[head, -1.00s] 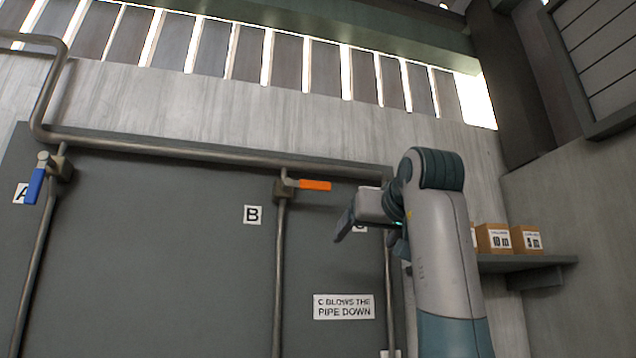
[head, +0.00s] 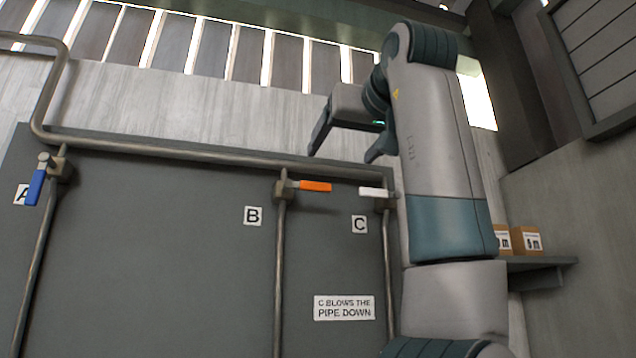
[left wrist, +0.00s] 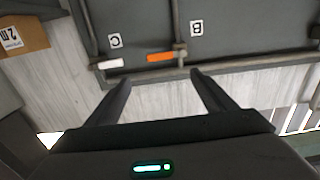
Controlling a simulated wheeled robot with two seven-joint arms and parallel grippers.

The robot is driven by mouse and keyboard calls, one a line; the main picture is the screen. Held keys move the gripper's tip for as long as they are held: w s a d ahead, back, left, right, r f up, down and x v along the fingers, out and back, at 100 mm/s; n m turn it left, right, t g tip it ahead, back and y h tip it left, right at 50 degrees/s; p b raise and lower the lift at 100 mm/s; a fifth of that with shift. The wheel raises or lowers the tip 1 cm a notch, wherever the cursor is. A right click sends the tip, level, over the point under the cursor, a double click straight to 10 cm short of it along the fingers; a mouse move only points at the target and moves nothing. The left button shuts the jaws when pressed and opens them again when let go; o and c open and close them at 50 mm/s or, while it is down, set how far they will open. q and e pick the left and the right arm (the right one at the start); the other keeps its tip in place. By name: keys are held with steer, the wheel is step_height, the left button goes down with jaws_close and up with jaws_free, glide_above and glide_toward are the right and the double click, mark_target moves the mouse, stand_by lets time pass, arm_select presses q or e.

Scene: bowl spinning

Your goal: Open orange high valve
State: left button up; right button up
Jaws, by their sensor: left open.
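The orange valve handle (head: 315,186) sits on the middle vertical pipe beside label B, just below the horizontal pipe. It lies level and points right, across its pipe. It also shows in the left wrist view (left wrist: 160,57), ahead of the fingertips. My left gripper (head: 341,154) is open and empty. In the head picture it is above and slightly right of the orange handle, apart from it. In the left wrist view its two fingers (left wrist: 161,80) are spread, with nothing between them. My right gripper is not in view.
A white handle (head: 375,192) sits by label C, right of the orange one. A blue handle (head: 36,186) hangs down by label A. A sign (head: 344,308) reads "C blows the pipe down". Boxes (head: 526,241) stand on a shelf (head: 540,264) at right.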

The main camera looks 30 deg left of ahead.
mark_target(316, 185)
arm_select(q)
steer(key=p+x, duration=0.7)
steer(key=x, duration=0.8)
steer(key=shift+w+a+r, duration=0.1)
steer(key=shift+w+a, duration=0.05)
steer(key=shift+w, duration=0.1)
steer(key=shift+p+x, duration=0.4)
steer(key=shift+x, duration=0.45)
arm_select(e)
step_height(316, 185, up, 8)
arm_select(q)
steer(key=shift+c, duration=0.7)
